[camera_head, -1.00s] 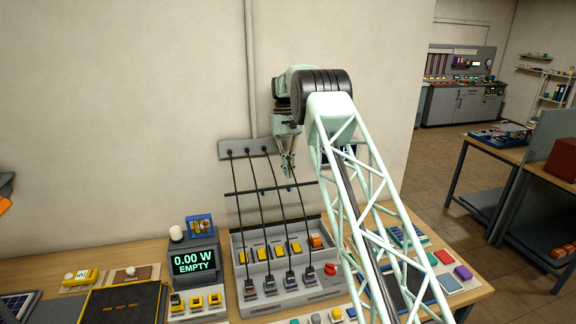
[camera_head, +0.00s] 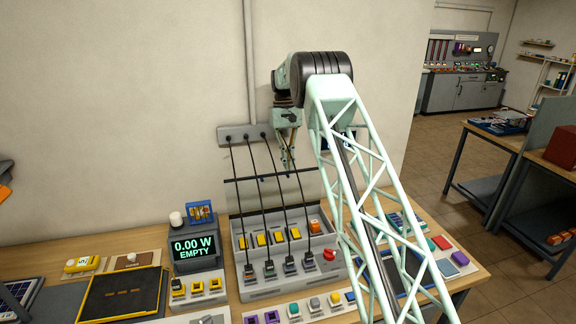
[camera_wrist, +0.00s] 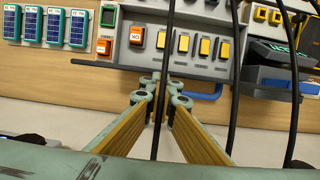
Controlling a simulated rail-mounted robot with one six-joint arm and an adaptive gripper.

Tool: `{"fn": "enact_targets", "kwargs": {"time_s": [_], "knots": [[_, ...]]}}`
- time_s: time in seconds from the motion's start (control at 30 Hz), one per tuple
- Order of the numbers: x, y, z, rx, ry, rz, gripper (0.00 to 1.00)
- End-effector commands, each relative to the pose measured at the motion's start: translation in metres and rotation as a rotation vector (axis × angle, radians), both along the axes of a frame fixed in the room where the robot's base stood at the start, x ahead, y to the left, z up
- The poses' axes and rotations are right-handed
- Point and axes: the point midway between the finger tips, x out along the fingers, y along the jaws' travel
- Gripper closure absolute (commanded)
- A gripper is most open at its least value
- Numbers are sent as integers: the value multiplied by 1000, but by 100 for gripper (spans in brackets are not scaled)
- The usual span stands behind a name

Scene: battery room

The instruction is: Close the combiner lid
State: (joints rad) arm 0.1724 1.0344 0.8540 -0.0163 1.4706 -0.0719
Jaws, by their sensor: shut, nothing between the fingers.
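The combiner (camera_head: 290,286) is a grey box on the bench with a row of yellow switches, an orange switch and a red knob. Its lid seems to be a clear panel standing raised at the back, shown mainly by a dark bar (camera_head: 245,179) above the box; its exact outline is hard to see. My gripper (camera_head: 288,165) is shut and empty, close to this bar near its right part. I cannot tell whether they touch. In the wrist view my gripper (camera_wrist: 162,84) points toward the combiner (camera_wrist: 136,57), which shows upside down.
Several black cables run from a wall socket strip (camera_head: 247,133) down to the combiner, passing close to my gripper. A display (camera_head: 193,252) reading "0.00 W EMPTY" stands left of the box. A black-and-yellow tray (camera_head: 122,296) lies farther left. Coloured blocks (camera_head: 460,258) lie right.

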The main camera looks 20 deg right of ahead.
Motion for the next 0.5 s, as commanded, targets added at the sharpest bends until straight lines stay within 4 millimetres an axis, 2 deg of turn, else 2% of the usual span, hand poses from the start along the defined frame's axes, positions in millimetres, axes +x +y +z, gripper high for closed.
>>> {"fn": "enact_targets", "kwargs": {"time_s": [0.5], "knots": [[-6, 0, 0, -3, -36, 0, 100]]}}
